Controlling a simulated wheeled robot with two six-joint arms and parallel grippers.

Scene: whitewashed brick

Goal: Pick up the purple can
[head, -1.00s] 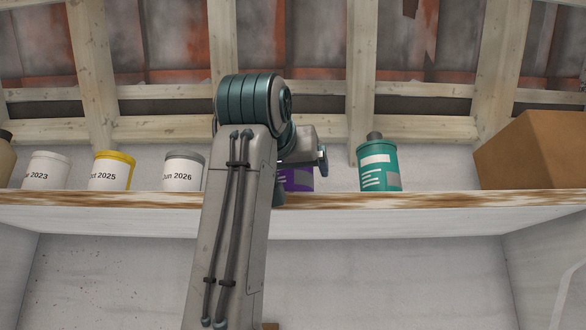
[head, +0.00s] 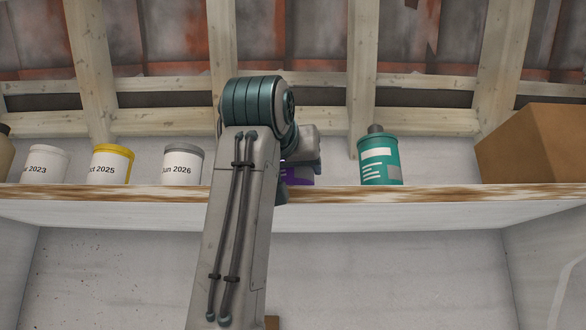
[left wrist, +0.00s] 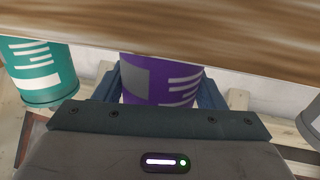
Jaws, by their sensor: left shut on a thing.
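The purple can (head: 298,175) stands on the high shelf, mostly hidden behind my left arm in the head view. My left gripper (left wrist: 165,92) is shut on the can, with one finger on each side. In the head view my left gripper (head: 302,150) is partly hidden by its own wrist. My right gripper is not in view.
A teal can (head: 379,160) stands right of the purple can. Several white pots, including a yellow-rimmed one (head: 111,165) and a grey-rimmed one (head: 182,165), stand to the left. A cardboard box (head: 535,145) is at the right. The shelf's worn front edge (head: 450,194) runs below.

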